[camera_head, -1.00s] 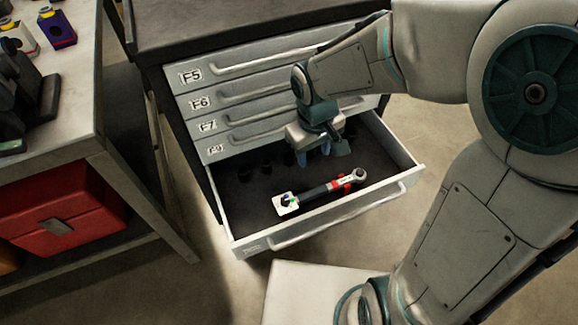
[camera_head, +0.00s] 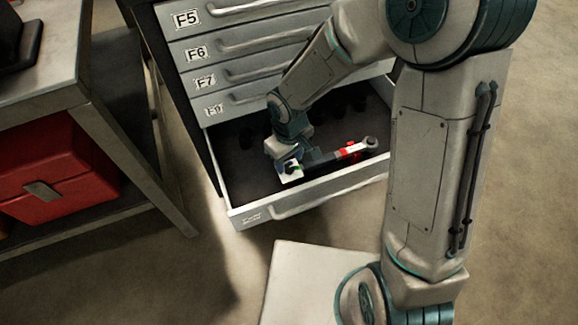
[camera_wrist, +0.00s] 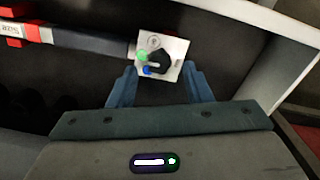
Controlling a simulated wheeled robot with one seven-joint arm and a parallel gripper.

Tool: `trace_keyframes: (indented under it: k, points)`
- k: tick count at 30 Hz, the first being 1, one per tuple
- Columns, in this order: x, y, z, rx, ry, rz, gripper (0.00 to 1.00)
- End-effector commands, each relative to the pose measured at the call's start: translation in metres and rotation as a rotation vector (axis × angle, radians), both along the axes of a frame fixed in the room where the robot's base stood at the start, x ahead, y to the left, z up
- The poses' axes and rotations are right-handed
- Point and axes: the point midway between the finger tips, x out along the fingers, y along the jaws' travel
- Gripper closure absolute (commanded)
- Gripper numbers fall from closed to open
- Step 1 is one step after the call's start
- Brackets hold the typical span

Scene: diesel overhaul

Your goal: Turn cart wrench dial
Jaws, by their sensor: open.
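The torque wrench (camera_head: 343,153) lies in the open drawer, with a red section and a ratchet head at its right end. Its left end bears a white square plate (camera_head: 291,173) with the dial. In the wrist view the dial (camera_wrist: 158,62) is a black knob on the white plate, with a green and a blue spot beside it. The wrench's dark shaft (camera_wrist: 85,40) runs left from the plate. My gripper (camera_wrist: 160,82) is open, its two blue fingers apart on either side of the plate's near edge. I cannot tell whether they touch it.
The open drawer's front wall (camera_head: 305,198) stands close to my gripper. Closed drawers (camera_head: 245,75) rise behind it. A workbench (camera_head: 45,60) with a red toolbox (camera_head: 58,178) beneath stands at left.

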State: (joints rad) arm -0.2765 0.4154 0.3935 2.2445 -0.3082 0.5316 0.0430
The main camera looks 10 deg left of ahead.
Motion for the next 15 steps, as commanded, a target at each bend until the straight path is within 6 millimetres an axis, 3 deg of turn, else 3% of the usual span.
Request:
trace_keyframes:
  k: [1, 6, 15]
  points:
    - [0.0, 0.0, -0.01, -0.001, 0.001, 0.001, 0.55]
    - [0.0, 0.0, -0.023, 0.0, 0.0, 0.001, 0.55]
    - [0.0, 0.0, -0.025, 0.0, -0.001, 0.0, 0.55]
